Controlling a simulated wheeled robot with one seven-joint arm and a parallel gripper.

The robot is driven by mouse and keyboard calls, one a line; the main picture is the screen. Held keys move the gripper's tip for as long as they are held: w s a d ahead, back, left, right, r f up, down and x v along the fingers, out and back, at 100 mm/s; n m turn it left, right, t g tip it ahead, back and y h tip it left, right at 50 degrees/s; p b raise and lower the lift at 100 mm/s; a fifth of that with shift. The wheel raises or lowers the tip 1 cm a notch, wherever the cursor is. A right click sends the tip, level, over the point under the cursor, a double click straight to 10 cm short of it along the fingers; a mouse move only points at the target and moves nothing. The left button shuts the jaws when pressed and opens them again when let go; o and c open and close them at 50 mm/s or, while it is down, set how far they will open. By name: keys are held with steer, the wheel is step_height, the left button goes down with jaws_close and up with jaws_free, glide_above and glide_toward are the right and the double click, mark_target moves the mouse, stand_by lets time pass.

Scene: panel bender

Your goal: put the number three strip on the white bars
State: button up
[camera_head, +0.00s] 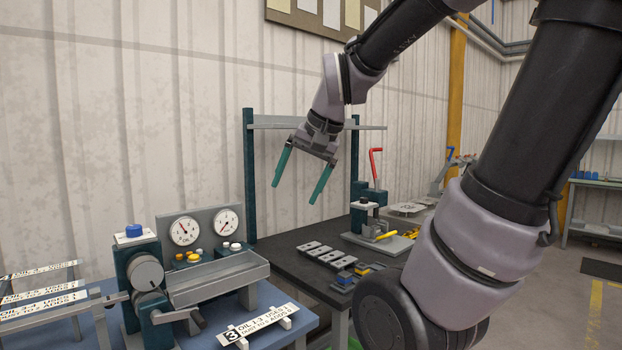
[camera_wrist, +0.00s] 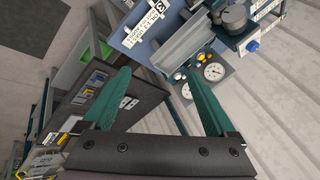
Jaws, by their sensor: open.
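The number three strip (camera_head: 262,325) is a long white plate with black lettering and a black "3" mark at its near left end. It lies across two white bars (camera_head: 286,323) on the blue bench at the bottom of the head view. The strip (camera_wrist: 146,26) also shows at the top of the wrist view, with the bars' ends poking out beside it. My gripper (camera_head: 294,194) is open and empty, with green fingers pointing down. It hangs in the air well above the benches, apart from the strip. Both fingers show in the wrist view (camera_wrist: 158,72).
A rack at the far left (camera_head: 42,296) holds several lettered strips. The bender with its grey trough (camera_head: 218,277), dials and blue knob (camera_head: 134,231) stands behind the number three strip. The dark table (camera_head: 290,266) on the right carries metal plates and a red-handled press (camera_head: 375,168).

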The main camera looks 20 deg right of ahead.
steer(key=s, duration=0.1)
steer(key=s+r+n+t, duration=0.1)
steer(key=s, duration=0.1)
steer(key=s+r+n, duration=0.1)
steer(key=s, duration=0.1)
steer(key=shift+s+d+t+h, duration=0.25)
steer(key=shift+d+t+h, duration=0.05)
steer(key=shift+d, duration=0.05)
stand_by(0.9)
